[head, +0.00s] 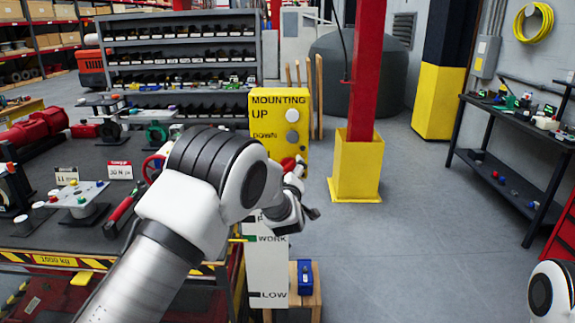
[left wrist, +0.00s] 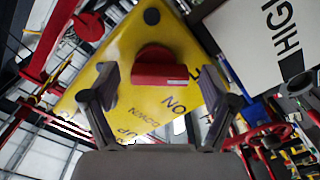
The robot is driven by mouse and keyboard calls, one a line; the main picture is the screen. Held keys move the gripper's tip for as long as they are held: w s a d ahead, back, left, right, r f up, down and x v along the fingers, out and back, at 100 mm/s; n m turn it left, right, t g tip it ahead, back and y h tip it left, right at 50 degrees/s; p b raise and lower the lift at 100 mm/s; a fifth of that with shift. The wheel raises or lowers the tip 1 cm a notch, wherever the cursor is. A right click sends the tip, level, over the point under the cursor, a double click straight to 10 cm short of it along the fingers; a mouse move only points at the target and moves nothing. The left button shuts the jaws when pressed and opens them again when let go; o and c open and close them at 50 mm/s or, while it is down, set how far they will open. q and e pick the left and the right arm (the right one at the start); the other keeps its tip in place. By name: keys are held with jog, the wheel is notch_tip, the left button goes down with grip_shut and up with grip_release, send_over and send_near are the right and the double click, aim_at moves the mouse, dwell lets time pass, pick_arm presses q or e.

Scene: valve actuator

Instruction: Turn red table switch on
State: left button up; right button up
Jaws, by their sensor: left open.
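The yellow panel (head: 262,130) stands at the right end of the workbench, lettered "MOUNTING", "UP" and "DOWN". A red switch (head: 287,163) sits low on its face. In the left wrist view the red switch (left wrist: 158,68) is a block-shaped knob on the yellow panel (left wrist: 125,45). My left gripper (head: 298,190) is close in front of the switch. In the left wrist view its fingers (left wrist: 160,90) are open, one on each side of the knob, with gaps visible. The head view does not show clearly whether they touch. My right gripper is out of view.
A white height board (head: 267,270) with "WORK" and "LOW" is below the gripper. A blue box (head: 305,278) stands beside it. A red post in a yellow base (head: 357,170) stands to the right. The workbench (head: 50,236) holds valves and tools. The floor (head: 410,240) to the right is clear.

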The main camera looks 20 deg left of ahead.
pick_arm(q)
jog(key=shift+w, duration=0.55)
jog(key=shift+a, duration=0.1)
jog(key=shift+s+a, duration=0.1)
jog(key=c, duration=1.2)
jog(key=shift+o, duration=0.2)
